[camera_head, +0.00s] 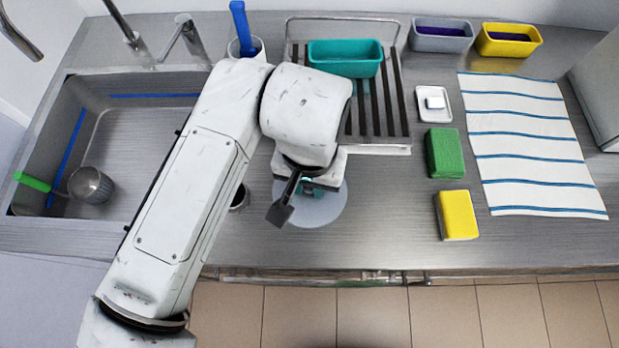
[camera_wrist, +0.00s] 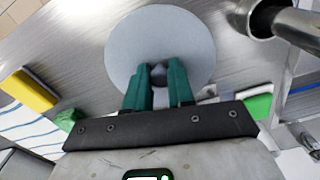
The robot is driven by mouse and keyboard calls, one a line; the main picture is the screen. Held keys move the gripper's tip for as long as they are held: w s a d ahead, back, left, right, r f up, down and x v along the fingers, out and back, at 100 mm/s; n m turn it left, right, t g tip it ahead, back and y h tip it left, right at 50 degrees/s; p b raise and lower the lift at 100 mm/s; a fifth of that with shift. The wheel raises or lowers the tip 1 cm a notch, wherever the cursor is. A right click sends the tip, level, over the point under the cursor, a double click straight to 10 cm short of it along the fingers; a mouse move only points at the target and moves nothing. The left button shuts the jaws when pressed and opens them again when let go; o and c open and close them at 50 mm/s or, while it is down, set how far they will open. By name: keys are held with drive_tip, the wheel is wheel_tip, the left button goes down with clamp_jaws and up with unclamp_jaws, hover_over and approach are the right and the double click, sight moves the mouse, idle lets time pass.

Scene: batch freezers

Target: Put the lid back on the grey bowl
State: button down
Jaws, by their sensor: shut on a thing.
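The lid is a round, flat light-grey disc (camera_head: 325,210) with a small dark knob, seen face-on in the wrist view (camera_wrist: 160,40). My gripper (camera_head: 308,187) is above it, and its teal fingers (camera_wrist: 158,78) are shut on the knob. The disc looks roughly level over the counter in front of the drying rack. No bowl rim or wall shows around the disc, so I cannot tell what is under it or how high it is. My arm covers much of the area left of the disc.
A steel round vessel (camera_head: 240,197) stands left of the disc, partly behind my arm; it also shows in the wrist view (camera_wrist: 268,18). A green sponge (camera_head: 445,153) and yellow sponge (camera_head: 457,215) lie to the right. The rack (camera_head: 380,148) is behind. The counter's front strip is clear.

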drive_tip(key=shift+c, duration=2.1)
unclamp_jaws()
drive_tip(key=shift+r+p, duration=3.05)
drive_tip(key=shift+r, duration=0.5)
clamp_jaws()
